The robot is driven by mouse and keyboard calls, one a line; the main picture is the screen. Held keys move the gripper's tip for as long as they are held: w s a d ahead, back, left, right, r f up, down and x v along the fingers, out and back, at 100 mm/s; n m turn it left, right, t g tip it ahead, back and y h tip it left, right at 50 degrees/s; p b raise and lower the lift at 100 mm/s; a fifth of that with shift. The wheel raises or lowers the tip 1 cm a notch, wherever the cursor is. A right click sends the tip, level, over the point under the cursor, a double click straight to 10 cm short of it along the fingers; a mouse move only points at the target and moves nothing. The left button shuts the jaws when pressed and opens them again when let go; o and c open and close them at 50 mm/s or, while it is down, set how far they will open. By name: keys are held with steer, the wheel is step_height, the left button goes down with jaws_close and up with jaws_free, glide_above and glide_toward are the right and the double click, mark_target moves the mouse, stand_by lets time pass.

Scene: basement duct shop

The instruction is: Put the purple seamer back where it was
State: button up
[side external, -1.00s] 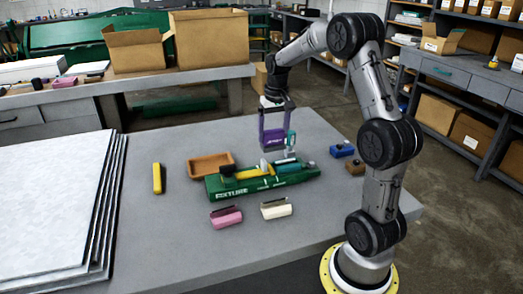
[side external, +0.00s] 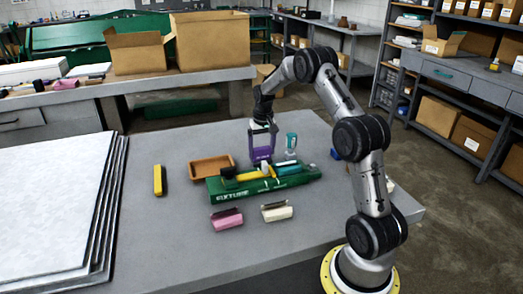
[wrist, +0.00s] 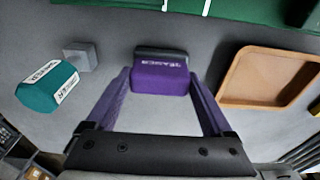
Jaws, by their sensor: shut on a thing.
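The purple seamer (wrist: 160,78), with white lettering and a dark grey part along its far edge, sits between my fingertips in the wrist view. My gripper (wrist: 160,88) has purple fingers and is shut on it. In the side view my gripper (side external: 262,158) points down just behind the green fixture (side external: 225,190). There the seamer blends with the purple fingers and is partly hidden behind the fixture. I cannot tell whether it touches the table.
A teal tool (side external: 291,140) stands right of my gripper; a brown tray (side external: 211,166) lies left. The fixture carries yellow and teal pieces. Pink (side external: 226,218) and cream (side external: 277,211) tools lie in front, a yellow one (side external: 158,180) far left. A blue piece (side external: 335,154) is beside my arm.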

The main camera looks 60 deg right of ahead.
steer(key=shift+f, duration=0.15)
steer(key=o, duration=1.1)
steer(key=shift+f, duration=0.15)
step_height(320, 180, up, 12)
steer(key=s+a, duration=0.1)
steer(key=s+a+r+n+t, duration=0.1)
steer(key=s+a+r+n, duration=0.1)
steer(key=a+r, duration=0.8)
steer(key=s+a+n+t, duration=0.1)
steer(key=s+a+n, duration=0.1)
steer(key=s+a, duration=0.6)
steer(key=s+a+n+t, duration=0.25)
steer(key=s+a, duration=0.35)
steer(key=a, duration=0.5)
steer(key=s+a+f, duration=0.1)
steer(key=s, duration=0.1)
steer(key=s+a+f+n, duration=0.1)
steer(key=s, duration=0.2)
steer(key=s+a+f+n+y, duration=0.1)
steer(key=s, duration=0.2)
steer(key=shift+a+n, duration=0.25)
